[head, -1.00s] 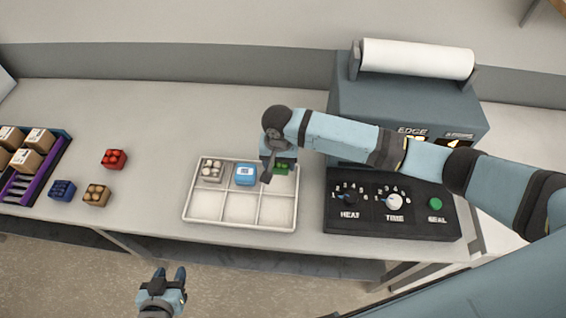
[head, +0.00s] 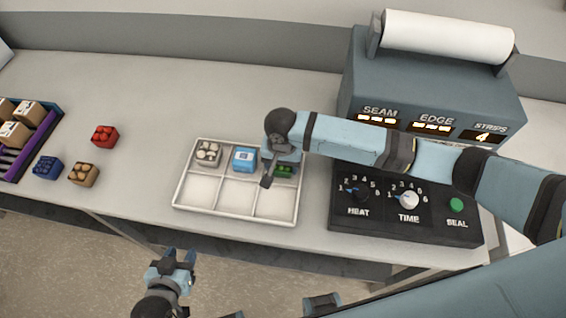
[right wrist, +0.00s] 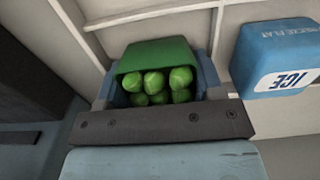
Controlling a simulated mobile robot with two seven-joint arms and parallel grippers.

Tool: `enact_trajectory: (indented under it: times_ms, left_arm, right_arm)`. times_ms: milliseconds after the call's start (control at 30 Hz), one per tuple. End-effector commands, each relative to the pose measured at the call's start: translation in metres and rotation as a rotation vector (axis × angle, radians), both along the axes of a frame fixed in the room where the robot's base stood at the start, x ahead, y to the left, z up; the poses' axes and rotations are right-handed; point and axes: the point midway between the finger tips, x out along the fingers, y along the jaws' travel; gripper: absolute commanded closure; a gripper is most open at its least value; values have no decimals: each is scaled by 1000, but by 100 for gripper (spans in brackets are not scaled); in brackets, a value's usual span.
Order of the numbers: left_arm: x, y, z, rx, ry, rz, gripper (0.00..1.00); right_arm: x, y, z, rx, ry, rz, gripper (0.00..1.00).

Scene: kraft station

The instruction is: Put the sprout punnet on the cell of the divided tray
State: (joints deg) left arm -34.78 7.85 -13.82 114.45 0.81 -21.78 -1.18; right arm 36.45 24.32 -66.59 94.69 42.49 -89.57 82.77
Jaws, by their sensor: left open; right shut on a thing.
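The sprout punnet, a green box with round green sprouts (right wrist: 155,60), is between the fingers of my right gripper (right wrist: 155,95), which is shut on it. In the head view the punnet (head: 285,170) shows beside the right gripper (head: 272,170), at the back right cell of the white divided tray (head: 237,215). Whether it touches the cell floor is hard to tell. The back left cell holds a punnet of pale round items (head: 208,153); the back middle cell holds a blue ice pack (head: 244,158). The front cells are empty. My left gripper (head: 178,257) is open and empty, in front of the table edge.
A sealing machine (head: 405,205) with knobs and a paper roll (head: 447,40) stands right of the tray. Red (head: 105,136), blue (head: 48,167) and tan (head: 83,173) punnets sit at left, near a crate of boxes (head: 35,145). The table between them and the tray is clear.

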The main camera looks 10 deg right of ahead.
Motion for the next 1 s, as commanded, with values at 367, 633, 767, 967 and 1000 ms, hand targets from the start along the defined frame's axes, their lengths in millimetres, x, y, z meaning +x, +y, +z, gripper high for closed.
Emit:
enact_trajectory:
  times_ms: [367, 633, 767, 967, 1000]
  left_arm:
    - [-4, 5, -2, 8, 7, 3, 57]
    - [-5, 5, -7, 8, 11, 4, 57]
    - [-4, 5, -8, 8, 11, 4, 57]
    - [-4, 5, -9, 8, 8, 4, 57]
    - [-4, 5, -9, 7, 7, 4, 57]
  right_arm:
    - [0, 0, -3, 0, 0, 0, 28]
    - [1, 0, 13, 1, -2, 0, 28]
    - [1, 0, 39, 2, -3, 0, 28]
    - [1, 1, 82, 3, -2, 1, 28]
    - [1, 1, 90, 2, -3, 1, 28]
